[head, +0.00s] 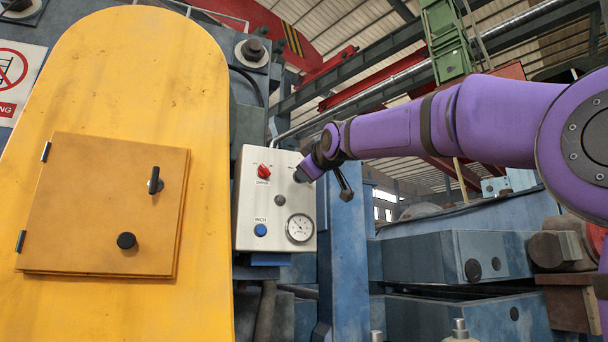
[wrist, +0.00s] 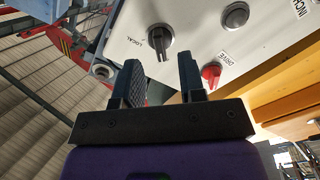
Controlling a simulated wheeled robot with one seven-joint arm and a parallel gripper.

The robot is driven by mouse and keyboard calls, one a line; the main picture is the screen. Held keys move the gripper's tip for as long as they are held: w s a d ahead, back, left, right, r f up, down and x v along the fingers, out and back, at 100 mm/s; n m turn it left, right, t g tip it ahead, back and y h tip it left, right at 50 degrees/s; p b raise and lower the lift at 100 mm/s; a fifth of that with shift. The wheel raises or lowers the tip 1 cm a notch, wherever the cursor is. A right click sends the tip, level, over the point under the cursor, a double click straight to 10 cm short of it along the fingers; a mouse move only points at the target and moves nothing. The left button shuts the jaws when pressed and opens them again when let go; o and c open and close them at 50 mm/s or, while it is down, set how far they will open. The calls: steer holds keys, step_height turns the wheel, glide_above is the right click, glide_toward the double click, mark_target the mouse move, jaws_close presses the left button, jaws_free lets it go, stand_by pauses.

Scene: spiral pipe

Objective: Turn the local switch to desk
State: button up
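The local switch (wrist: 160,38) is a dark round knob with a raised handle, marked LOCAL, on a white control panel (wrist: 205,30). The handle points down in the wrist view, toward my gripper. No "desk" label is readable. My gripper (wrist: 159,64) is open, with its two dark fingers short of the knob, one to each side, and nothing between them. In the head view, the panel (head: 246,215) hangs right of a yellow housing. My purple arm reaches its upper right corner there and hides most of the switch.
A red drive knob (head: 264,171), a blue INCH button (head: 260,230) and a gauge (head: 300,228) are on the same panel. The yellow housing (head: 195,100) with a closed door (head: 85,200) stands left. Blue machinery (head: 455,255) fills the lower right.

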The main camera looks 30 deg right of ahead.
steer(key=s, duration=0.6)
steer(key=shift+s+a, duration=0.2)
steer(key=shift+a, duration=0.05)
steer(key=s+f+m+g, duration=0.2)
steer(key=s+f+g, duration=0.2)
steer(key=s+f, duration=0.5)
steer(key=s+a+f+m+g, duration=0.1)
steer(key=s+f+m+g, duration=0.2)
steer(key=f, duration=1.9)
steer(key=s+a+f+m+g+y, duration=0.1)
steer(key=s+f+m+g, duration=0.2)
steer(key=s+f, duration=1.1)
steer(key=f+g, duration=0.1)
steer(key=g, duration=0.1)
steer(key=shift+s+a+f+g, duration=0.15)
steer(key=shift+s+f+g, duration=0.15)
steer(key=shift+f+g, duration=0.1)
